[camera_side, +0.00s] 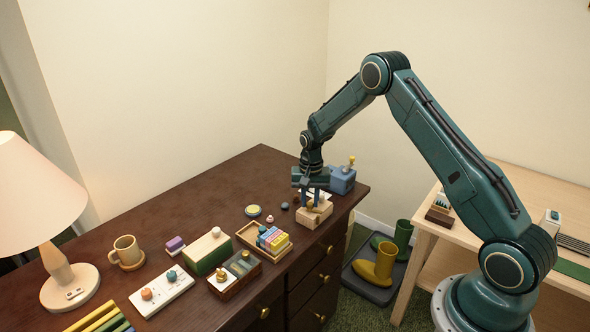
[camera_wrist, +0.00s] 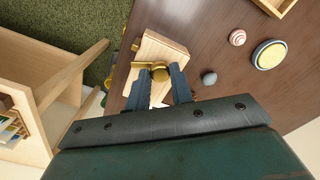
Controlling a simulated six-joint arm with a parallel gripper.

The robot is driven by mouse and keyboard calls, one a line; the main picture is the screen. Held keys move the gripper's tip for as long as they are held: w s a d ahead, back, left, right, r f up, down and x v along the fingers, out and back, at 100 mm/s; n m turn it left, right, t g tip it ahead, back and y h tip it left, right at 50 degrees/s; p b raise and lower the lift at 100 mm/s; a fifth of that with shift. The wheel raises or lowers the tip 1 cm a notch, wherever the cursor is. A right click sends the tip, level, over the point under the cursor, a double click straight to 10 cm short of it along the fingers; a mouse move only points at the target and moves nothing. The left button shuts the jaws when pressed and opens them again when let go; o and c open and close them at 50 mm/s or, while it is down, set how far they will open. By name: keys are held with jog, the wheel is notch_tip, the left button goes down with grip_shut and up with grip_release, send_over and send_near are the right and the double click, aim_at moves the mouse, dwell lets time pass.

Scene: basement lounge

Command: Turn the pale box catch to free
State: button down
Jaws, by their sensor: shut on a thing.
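The pale box (camera_side: 316,218) stands near the right front edge of the dark dresser top; it also shows in the wrist view (camera_wrist: 168,52). Its brass catch (camera_wrist: 159,72) has a round knob and a bar that points left in the wrist view. My gripper (camera_side: 311,203) is over the box, fingers pointing down. In the wrist view my gripper (camera_wrist: 160,78) has one finger on each side of the catch knob and is shut on it. In the side view the fingers partly hide the catch. Any free marking cannot be made out.
A blue box (camera_side: 341,181) with a yellow knob stands close behind the pale box.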

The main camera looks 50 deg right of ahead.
aim_at(310, 203)
jog(key=n, duration=0.6)
jog(key=shift+n, duration=0.3)
jog(key=n, duration=0.6)
jog(key=shift+n, duration=0.4)
jog(key=c, duration=1.2)
grip_release()
jog(key=shift+r, duration=0.1)
notch_tip(310, 203, up, 14)
jog(key=shift+f, duration=0.2)
